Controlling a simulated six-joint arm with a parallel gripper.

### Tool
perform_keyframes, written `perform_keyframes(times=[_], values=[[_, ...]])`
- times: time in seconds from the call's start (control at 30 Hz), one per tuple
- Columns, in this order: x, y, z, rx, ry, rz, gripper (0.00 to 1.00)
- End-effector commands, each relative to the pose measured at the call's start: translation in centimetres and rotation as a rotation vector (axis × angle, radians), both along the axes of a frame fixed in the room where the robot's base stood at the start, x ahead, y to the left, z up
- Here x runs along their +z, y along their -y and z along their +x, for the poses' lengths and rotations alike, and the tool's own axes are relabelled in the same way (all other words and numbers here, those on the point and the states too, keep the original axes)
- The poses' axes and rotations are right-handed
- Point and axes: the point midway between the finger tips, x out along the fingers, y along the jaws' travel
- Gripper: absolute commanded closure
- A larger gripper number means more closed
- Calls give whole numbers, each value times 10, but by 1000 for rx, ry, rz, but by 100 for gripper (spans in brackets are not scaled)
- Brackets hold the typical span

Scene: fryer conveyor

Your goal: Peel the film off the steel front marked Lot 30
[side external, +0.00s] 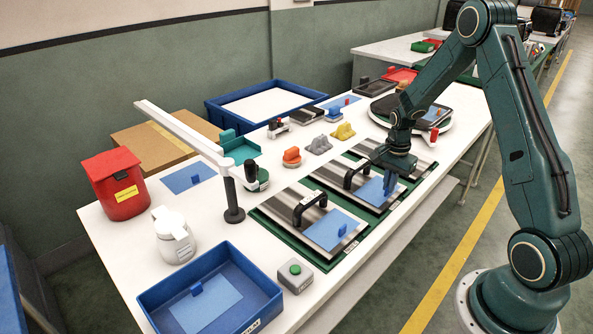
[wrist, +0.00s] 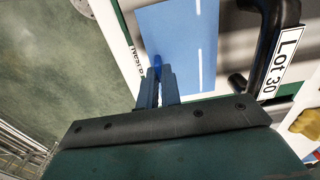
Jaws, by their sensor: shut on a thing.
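The steel front marked Lot 30 is the middle one of the row in the side view, with a black handle (side external: 356,174). Its Lot 30 label (wrist: 281,64) shows beside the handle in the wrist view. A blue film (side external: 369,193) covers part of this front; it also shows in the wrist view (wrist: 180,40), looking flat. A small darker blue tab (wrist: 157,62) stands at the film's edge. My gripper (side external: 389,185) is down at the film, its fingers (wrist: 157,85) shut on the tab. The tab's lower part is hidden between the fingers.
Another steel front (side external: 325,227) with film and handle lies nearer the camera; a third (side external: 419,160) lies beyond. A blue bin (side external: 160,296) holding a blue sheet, a grey button box (side external: 295,275) and a lamp post (side external: 233,205) stand to the left.

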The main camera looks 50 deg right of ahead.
Motion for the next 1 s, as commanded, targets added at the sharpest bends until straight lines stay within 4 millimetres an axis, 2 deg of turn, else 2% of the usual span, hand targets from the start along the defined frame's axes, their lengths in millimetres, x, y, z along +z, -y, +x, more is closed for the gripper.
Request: perform_keyframes(times=[1.0], values=[[46, 0, 0, 0, 1, 0, 100]])
